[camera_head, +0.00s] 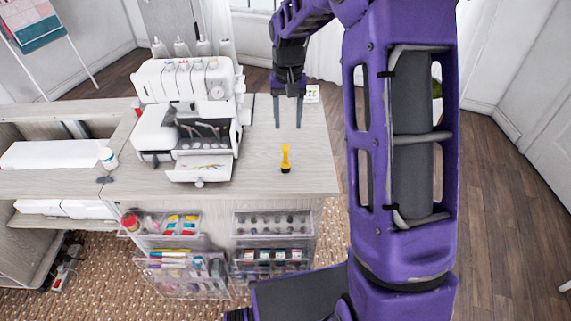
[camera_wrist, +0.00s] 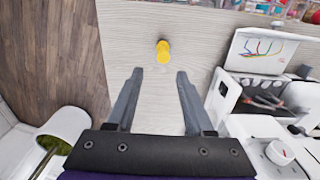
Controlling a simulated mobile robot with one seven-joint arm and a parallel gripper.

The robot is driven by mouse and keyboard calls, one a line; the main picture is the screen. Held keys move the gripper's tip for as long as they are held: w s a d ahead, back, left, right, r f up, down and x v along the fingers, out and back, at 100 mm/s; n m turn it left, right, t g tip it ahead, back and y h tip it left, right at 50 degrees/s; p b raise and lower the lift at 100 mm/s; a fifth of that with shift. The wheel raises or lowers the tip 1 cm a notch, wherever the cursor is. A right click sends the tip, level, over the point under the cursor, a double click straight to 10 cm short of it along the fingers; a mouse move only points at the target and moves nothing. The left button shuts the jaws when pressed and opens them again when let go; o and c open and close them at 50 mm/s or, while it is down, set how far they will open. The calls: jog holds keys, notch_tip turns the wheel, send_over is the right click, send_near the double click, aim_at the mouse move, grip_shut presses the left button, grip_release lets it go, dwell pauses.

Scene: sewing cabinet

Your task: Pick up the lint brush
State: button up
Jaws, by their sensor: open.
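The lint brush (camera_head: 286,160) is the small upright thing with a yellow handle and a dark base, standing on the pale cabinet top right of the sewing machine. In the wrist view the yellow brush (camera_wrist: 163,52) shows from above, beyond the fingertips and roughly between their lines. My gripper (camera_head: 288,126) is open and empty above the cabinet top, behind the brush in the head view. In the wrist view its two fingers (camera_wrist: 160,75) are spread apart, and neither touches the brush.
A white overlock machine (camera_head: 190,110) stands left of the brush, with its front tray (camera_head: 201,168) lowered. A small white card (camera_head: 312,94) is near the gripper. Clear organisers (camera_head: 272,224) hang on the cabinet front. The cabinet top (camera_head: 315,170) around the brush is bare.

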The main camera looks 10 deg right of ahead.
aim_at(288, 146)
notch_tip(288, 146, down, 8)
jog(key=shift+r+b, duration=0.15)
jog(key=shift+b, duration=0.2)
jog(key=f, duration=0.5)
jog(key=shift+w+a, duration=0.1)
jog(key=shift+a, duration=0.2)
grip_shut()
